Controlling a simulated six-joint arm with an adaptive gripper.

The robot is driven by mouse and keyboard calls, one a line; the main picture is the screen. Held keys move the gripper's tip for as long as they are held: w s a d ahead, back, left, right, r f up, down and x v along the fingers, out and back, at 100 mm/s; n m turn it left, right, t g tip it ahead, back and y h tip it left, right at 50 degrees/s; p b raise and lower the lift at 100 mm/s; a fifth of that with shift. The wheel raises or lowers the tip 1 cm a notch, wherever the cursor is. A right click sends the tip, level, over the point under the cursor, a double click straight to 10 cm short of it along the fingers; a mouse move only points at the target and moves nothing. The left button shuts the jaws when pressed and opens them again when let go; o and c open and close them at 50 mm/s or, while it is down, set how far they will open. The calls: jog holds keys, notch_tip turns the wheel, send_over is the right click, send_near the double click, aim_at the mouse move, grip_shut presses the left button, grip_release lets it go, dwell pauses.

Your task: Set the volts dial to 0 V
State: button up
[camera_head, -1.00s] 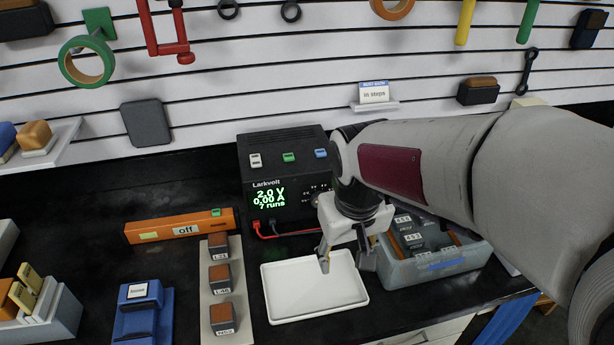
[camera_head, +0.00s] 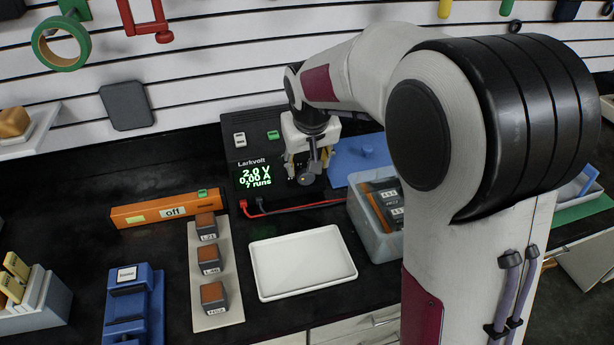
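The black Larkvolt power supply (camera_head: 240,151) stands at the back of the bench. Its green display (camera_head: 257,177) reads 2.0 V, 0.00 A and 7 runs. My gripper (camera_head: 307,176) is in front of the right part of its front panel, where the dials are. The gripper and wrist hide the dials, so I cannot see the volts dial or whether the fingers touch it. The fingers are small and overlap here, so I cannot tell whether they are open or shut.
A white tray (camera_head: 302,287) lies in front of the supply. Red and black leads (camera_head: 290,209) run from it towards a grey bin (camera_head: 372,235). An orange bar marked off (camera_head: 166,211) and several labelled blocks on a strip (camera_head: 196,320) lie to the left.

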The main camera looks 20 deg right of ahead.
aim_at(307, 178)
dwell(0.3)
jog(key=shift+x, duration=3.9)
jog(key=shift+c, duration=0.3)
jog(key=c, duration=1)
